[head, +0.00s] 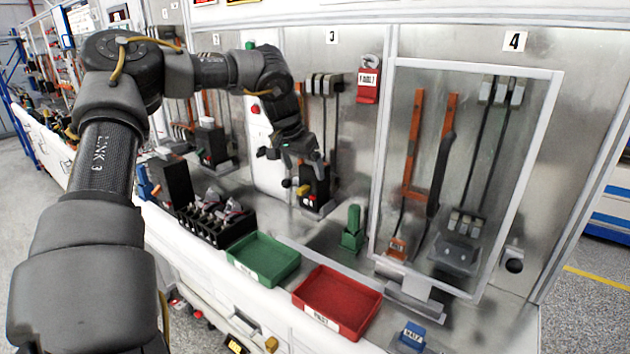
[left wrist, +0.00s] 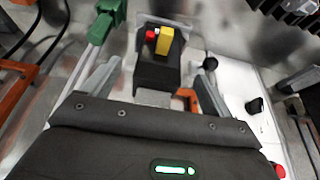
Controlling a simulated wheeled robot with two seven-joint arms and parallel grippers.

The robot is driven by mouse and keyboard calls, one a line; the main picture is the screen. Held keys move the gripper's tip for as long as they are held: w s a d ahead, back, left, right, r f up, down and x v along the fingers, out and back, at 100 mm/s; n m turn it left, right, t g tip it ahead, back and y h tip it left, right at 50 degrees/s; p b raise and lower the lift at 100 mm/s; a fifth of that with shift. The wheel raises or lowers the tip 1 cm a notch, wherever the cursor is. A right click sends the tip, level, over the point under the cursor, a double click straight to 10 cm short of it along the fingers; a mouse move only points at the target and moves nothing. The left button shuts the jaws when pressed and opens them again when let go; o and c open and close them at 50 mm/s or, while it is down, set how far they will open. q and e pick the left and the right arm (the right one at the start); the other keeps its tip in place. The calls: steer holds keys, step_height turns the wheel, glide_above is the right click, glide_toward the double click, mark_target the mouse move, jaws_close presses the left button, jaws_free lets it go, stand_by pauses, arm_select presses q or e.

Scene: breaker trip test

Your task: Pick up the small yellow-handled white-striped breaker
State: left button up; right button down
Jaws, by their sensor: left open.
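A black breaker-like unit with a yellow handle (head: 303,189) stands on the bench at the foot of the panel, just below my left gripper (head: 291,158). In the left wrist view the yellow-handled unit (left wrist: 158,68) has a red button beside the handle and a pale patch at its near end. I cannot tell whether that is a white stripe. My left gripper (left wrist: 155,88) is open and empty, its fingers apart on either side of the unit's near end, with no clear contact. My right gripper is out of view.
A black rack (head: 213,232) of several small units stands at left. A green tray (head: 284,271) and a red tray (head: 352,326) lie in front. A green-handled piece (head: 353,230) stands right of the unit. A framed clear door (head: 545,110) is farther right.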

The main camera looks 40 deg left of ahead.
arm_select(q)
steer(key=shift+w+a, duration=0.1)
steer(key=w+p, duration=0.2)
steer(key=w, duration=0.2)
steer(key=shift+w+a+p, duration=0.15)
steer(key=shift+w+p, duration=0.2)
steer(key=shift+w+f, duration=0.1)
steer(key=shift+f, duration=0.45)
steer(key=shift+a, duration=0.1)
steer(key=c, duration=0.6)
jaws_close()
